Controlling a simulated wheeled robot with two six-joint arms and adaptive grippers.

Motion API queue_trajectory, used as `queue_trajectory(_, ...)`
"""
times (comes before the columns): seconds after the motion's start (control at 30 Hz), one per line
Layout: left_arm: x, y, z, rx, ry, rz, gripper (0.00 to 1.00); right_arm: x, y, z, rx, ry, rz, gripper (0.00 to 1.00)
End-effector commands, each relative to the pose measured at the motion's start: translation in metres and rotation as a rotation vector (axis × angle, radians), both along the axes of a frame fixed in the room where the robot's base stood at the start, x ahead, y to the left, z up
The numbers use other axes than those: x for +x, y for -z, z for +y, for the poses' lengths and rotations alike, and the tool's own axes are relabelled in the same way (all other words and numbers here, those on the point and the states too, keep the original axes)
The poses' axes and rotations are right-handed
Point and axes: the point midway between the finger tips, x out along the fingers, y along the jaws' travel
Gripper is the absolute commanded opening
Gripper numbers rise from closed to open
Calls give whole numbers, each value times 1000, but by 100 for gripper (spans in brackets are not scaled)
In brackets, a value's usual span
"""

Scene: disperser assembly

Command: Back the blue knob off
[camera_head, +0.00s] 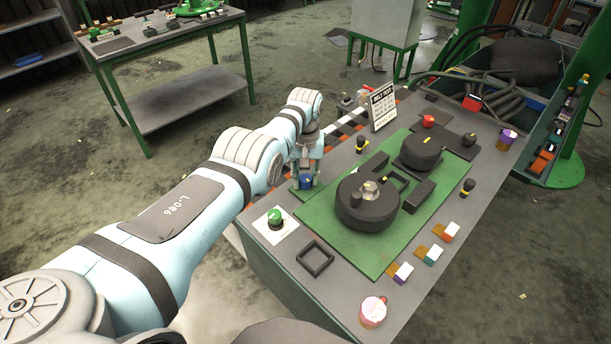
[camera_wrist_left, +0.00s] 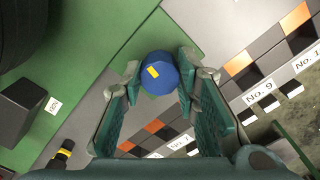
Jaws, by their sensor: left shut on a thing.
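The blue knob (camera_head: 306,182) is near the left edge of the green mat (camera_head: 357,262) on the workbench in the head view. In the left wrist view the blue knob (camera_wrist_left: 159,73) has a yellow mark on its top. My left gripper (camera_head: 305,180) comes down over the knob from above. In the left wrist view its two green fingers (camera_wrist_left: 158,80) are at either side of the knob and shut on it. What the knob sits on is hidden beneath it. My right gripper is not in view.
A large dark round housing (camera_head: 367,203) stands on the mat right of the gripper. A green knob (camera_head: 274,217) on a white plate and a black square frame (camera_head: 315,258) are nearer the front.

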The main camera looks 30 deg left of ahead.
Motion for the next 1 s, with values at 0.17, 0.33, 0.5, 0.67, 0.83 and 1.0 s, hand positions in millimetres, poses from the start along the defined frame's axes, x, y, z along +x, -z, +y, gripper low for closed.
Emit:
queue_trajectory(0.17,-2,3,-1,-2,1,9,30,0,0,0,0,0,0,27)
queue_trajectory(0.33,-1,2,-1,-2,1,6,48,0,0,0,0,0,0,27)
queue_trajectory(0.5,-1,1,0,0,1,3,48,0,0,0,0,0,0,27)
queue_trajectory(0.67,0,-5,0,0,1,1,48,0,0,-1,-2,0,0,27)
queue_trajectory(0.83,0,-31,0,0,2,-3,48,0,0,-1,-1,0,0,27)
queue_trajectory(1.0,1,-83,0,0,2,-1,48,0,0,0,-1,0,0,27)
